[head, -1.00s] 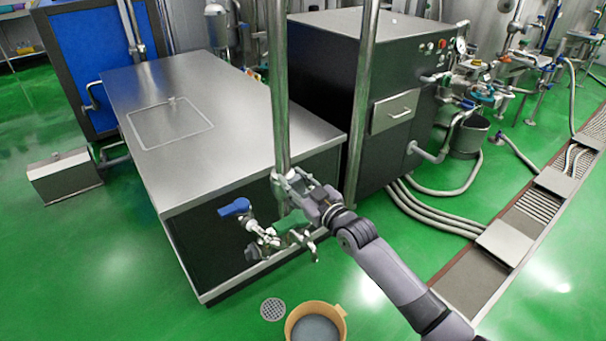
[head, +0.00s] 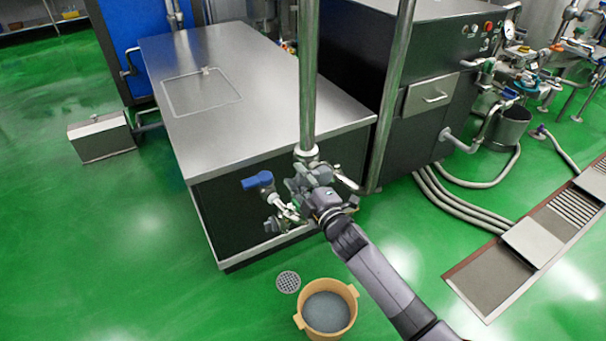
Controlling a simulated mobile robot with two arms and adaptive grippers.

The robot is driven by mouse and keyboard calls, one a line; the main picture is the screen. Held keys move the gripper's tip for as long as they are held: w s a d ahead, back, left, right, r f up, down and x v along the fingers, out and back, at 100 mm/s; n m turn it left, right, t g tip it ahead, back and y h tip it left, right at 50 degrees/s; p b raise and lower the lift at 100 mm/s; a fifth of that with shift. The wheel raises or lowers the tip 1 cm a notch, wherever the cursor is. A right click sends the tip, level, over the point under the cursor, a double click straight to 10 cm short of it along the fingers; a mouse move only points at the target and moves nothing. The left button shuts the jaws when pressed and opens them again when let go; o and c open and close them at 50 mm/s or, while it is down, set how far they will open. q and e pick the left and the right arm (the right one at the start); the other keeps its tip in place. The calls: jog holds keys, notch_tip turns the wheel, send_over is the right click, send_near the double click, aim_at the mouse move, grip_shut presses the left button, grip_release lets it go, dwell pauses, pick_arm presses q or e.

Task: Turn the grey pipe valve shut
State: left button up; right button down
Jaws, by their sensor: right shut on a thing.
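The grey pipe valve (head: 306,153) sits at the foot of a tall vertical steel pipe (head: 309,70), in front of the steel-topped cabinet. A short silver bar (head: 347,184) juts out to the right there; I cannot tell whether it is part of the valve. My right gripper (head: 303,182) is at the valve, just below the pipe's lower end, and is shut on it. The fingertips and the gripped part are mostly hidden by the gripper body. My left gripper is not in view.
A blue-handled valve (head: 257,180) is close left of my right gripper. A tan bucket (head: 327,310) with grey contents stands on the green floor below, beside a round drain (head: 288,282). A second upright pipe (head: 392,90) stands to the right. Open floor lies at left.

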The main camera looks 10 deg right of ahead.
jog(key=shift+s+a+f+n+b, duration=0.15)
jog(key=shift+f+n+b, duration=0.45)
jog(key=shift+n, duration=0.45)
jog(key=shift+w+a+f+n+b, duration=0.1)
jog(key=shift+f+n+b, duration=0.3)
jog(key=shift+f+n, duration=0.55)
jog(key=c, duration=1.2)
grip_release()
jog(key=shift+r, duration=0.1)
jog(key=shift+o, duration=0.2)
jog(key=shift+s, duration=0.15)
jog(key=v, duration=1.1)
jog(key=shift+s+d, duration=0.15)
jog(key=shift+s, duration=0.25)
